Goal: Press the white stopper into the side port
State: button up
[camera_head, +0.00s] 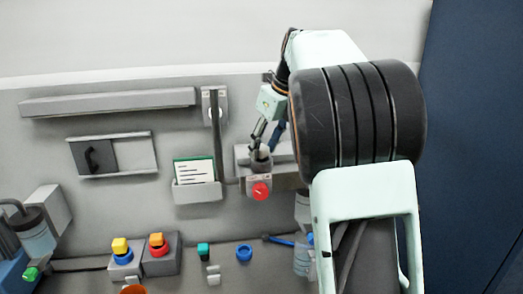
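My gripper (263,142) points down on the wall panel's right side, just above a dark round collar (261,162) on a grey block with a red knob (260,190). Its fingers are small and partly shaded, so I cannot tell whether they are apart or closed on something. A small white piece (213,273) stands at the lower middle, below a teal cap (203,250); I cannot tell whether it is the white stopper. I cannot pick out the side port with certainty. My large arm link hides much of the panel's right part.
Yellow (120,246) and orange (157,241) knobs sit on grey boxes at lower left. A blue ring (244,253) lies right of the teal cap. A card holder (197,191) and a sliding door (111,156) are on the panel. A clear vessel (302,258) stands beside my arm.

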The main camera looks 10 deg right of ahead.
jog(key=v, duration=1)
jog(key=shift+r, duration=0.3)
jog(key=shift+s, duration=0.1)
